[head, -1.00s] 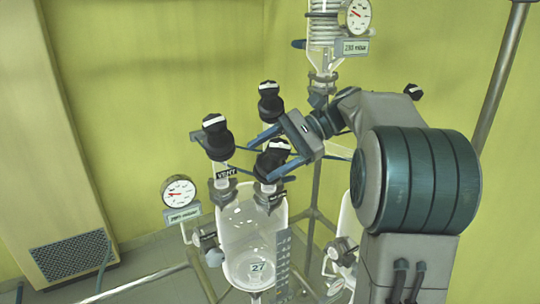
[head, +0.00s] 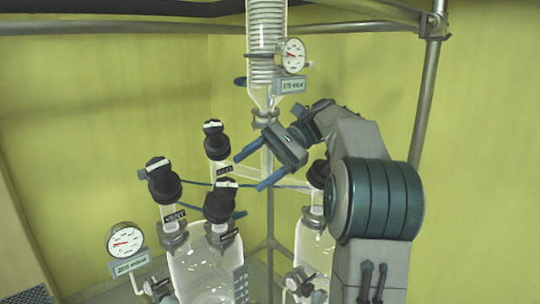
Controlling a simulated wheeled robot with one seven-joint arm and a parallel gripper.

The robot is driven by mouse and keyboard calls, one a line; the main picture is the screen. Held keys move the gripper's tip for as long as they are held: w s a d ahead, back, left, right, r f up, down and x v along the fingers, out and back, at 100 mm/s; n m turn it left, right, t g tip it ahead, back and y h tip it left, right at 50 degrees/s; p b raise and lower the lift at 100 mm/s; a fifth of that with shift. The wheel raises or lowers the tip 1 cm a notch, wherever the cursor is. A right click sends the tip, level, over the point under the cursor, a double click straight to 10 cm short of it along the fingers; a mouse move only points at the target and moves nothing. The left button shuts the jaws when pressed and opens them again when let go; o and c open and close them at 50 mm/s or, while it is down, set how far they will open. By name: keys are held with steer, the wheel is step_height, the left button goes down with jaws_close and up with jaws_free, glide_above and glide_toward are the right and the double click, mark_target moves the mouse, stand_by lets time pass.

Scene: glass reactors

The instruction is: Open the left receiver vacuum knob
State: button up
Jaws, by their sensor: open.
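The left receiver is a clear glass vessel (head: 195,268) at lower left in the head view. Black knobs with white bars stand above it: one labelled VENT (head: 163,182), one at the back (head: 216,141), and a front right one (head: 219,203). The labels by the back and front right knobs are too small to read surely, so I cannot tell which is the vacuum knob. My gripper (head: 248,173) is open and empty, its two blue fingers pointing down and left.
A coiled glass condenser (head: 265,45) with a gauge (head: 293,55) hangs above. Another gauge (head: 125,240) is at lower left. A second receiver (head: 313,245) stands right, partly behind my arm. Metal frame poles (head: 428,100) run at the right and top.

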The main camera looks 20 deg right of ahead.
steer(key=shift+v, duration=1.85)
